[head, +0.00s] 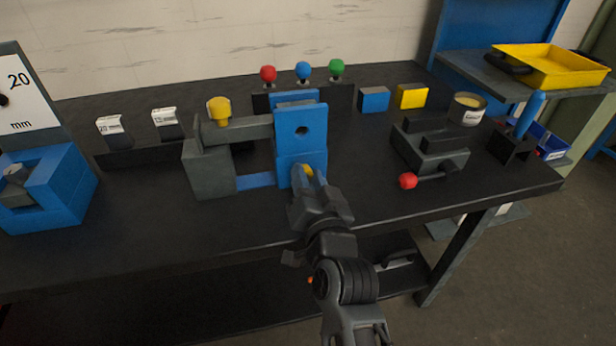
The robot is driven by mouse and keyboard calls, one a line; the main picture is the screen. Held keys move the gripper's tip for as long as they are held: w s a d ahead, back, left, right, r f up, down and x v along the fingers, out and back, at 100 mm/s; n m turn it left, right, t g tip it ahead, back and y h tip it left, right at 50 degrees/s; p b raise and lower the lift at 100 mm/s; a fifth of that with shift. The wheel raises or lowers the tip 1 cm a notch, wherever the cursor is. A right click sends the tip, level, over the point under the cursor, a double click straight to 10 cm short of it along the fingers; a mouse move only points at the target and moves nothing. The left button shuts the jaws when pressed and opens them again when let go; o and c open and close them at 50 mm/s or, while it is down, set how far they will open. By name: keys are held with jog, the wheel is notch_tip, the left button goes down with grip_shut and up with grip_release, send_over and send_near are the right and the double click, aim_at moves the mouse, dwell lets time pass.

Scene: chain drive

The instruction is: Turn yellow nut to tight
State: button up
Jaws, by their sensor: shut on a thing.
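My gripper (309,182) is at the lower front of the blue upright block (301,135) in the middle of the bench. Its jaws are shut on the yellow nut (307,173), of which only a small patch shows between the fingers. The rest of the nut is hidden by the fingers. The blue block has a round hole above the gripper. A grey bar and a grey block (208,169) stand to its left. I cannot tell the nut's turn angle or any tight mark.
A yellow knob (218,110) stands on the grey bar. Red (268,74), blue and green knobs are behind. A grey vise (431,147) with a red-ended handle (408,181) stands right. A blue gauge fixture (45,190) is left. The front bench surface is clear.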

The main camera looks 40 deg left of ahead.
jog(key=shift+f, duration=0.15)
jog(key=o, duration=1.1)
jog(key=shift+c, duration=0.2)
jog(key=v, duration=0.8)
